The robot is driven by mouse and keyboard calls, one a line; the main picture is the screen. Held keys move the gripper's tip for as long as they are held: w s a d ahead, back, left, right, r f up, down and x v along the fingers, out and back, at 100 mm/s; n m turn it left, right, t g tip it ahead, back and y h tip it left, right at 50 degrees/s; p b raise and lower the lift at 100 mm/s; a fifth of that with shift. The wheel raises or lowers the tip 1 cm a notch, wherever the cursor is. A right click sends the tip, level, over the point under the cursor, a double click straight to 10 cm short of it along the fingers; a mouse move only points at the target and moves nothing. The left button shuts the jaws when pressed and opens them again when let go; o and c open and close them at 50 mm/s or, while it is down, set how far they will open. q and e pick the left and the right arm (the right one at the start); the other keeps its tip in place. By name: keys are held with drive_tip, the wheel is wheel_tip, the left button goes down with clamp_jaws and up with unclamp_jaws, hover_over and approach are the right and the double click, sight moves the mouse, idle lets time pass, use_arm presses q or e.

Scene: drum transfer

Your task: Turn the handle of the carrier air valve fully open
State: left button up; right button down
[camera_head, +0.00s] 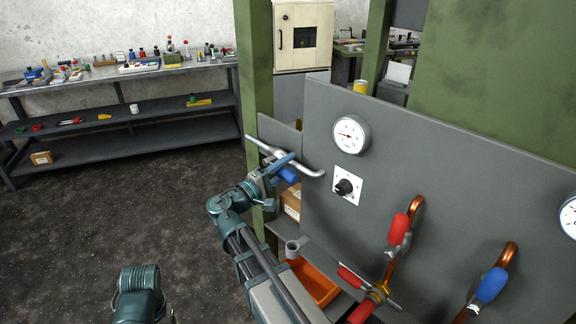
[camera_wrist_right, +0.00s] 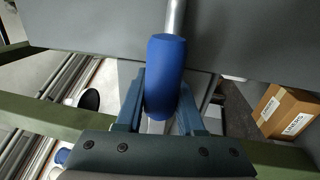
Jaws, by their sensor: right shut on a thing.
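The blue valve handle (camera_head: 288,175) is at the left edge of the grey panel, beside a silver bar-like part (camera_head: 312,172). My right gripper (camera_head: 282,165) is around this blue grip, its two fingers on either side of it. In the right wrist view the blue handle (camera_wrist_right: 165,75) stands between the two blue-grey fingers, with a silver rod running up from its end. No label is readable on this valve. My left arm shows only as a teal link at the lower left; its gripper is out of view.
The grey panel (camera_head: 440,150) carries a gauge (camera_head: 350,134), a black knob (camera_head: 344,187), red-handled valves (camera_head: 398,230) and another blue-handled valve (camera_head: 490,285). An orange bin (camera_head: 316,284) lies below. Green posts (camera_head: 255,80) stand close to my right gripper. Floor at left is clear.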

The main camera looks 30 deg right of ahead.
drive_tip(key=c, duration=0.5)
unclamp_jaws()
drive_tip(key=b+v, duration=0.2)
drive_tip(key=v, duration=1.1)
drive_tip(key=shift+a, duration=0.45)
